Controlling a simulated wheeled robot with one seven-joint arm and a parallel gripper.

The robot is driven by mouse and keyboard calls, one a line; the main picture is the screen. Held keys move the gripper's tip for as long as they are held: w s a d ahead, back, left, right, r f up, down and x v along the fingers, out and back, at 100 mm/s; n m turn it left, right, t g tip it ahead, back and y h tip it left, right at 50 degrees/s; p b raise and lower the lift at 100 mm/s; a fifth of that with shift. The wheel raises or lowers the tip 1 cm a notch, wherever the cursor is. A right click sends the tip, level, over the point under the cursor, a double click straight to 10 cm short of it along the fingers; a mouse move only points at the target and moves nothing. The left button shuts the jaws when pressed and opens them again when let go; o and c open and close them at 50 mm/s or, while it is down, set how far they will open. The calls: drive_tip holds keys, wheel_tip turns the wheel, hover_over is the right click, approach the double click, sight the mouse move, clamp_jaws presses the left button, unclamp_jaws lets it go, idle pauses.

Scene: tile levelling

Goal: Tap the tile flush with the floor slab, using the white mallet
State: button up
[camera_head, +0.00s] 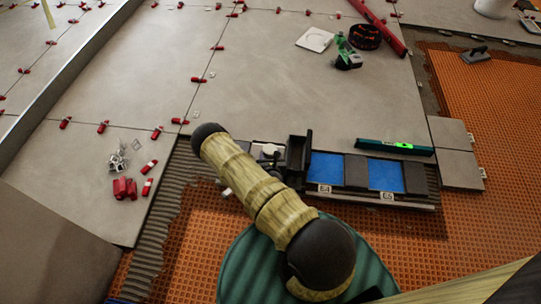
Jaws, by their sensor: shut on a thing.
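My arm, with pale yellow links and dark round joints, crosses the middle of the view. A small whitish rounded thing (269,150) shows just beyond the arm, beside a dark upright block (298,155). I cannot tell whether it is the white mallet. The floor slab of large grey tiles (135,85) fills the upper left and middle. Two smaller grey tiles (459,170) lie at its right edge by the orange matting. I cannot tell which tile stands proud or how high.
A long tray (430,206) with blue and dark sections lies beyond my arm. A green level (394,147) lies behind it. Red clips (125,188) line the joints. Orange matting (490,100) is open at right; a trowel (475,55) lies there. A red bar (378,26) lies at the back.

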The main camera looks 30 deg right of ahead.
wheel_tip(320, 180, up, 5)
drive_tip(key=p, duration=0.4)
drive_tip(key=shift+f, duration=0.1)
wheel_tip(320, 180, down, 6)
drive_tip(key=b, duration=0.4)
drive_tip(key=shift+b, duration=0.35)
wheel_tip(320, 180, up, 6)
drive_tip(key=p, duration=0.5)
drive_tip(key=shift+r, duration=0.2)
drive_tip(key=shift+f, duration=0.1)
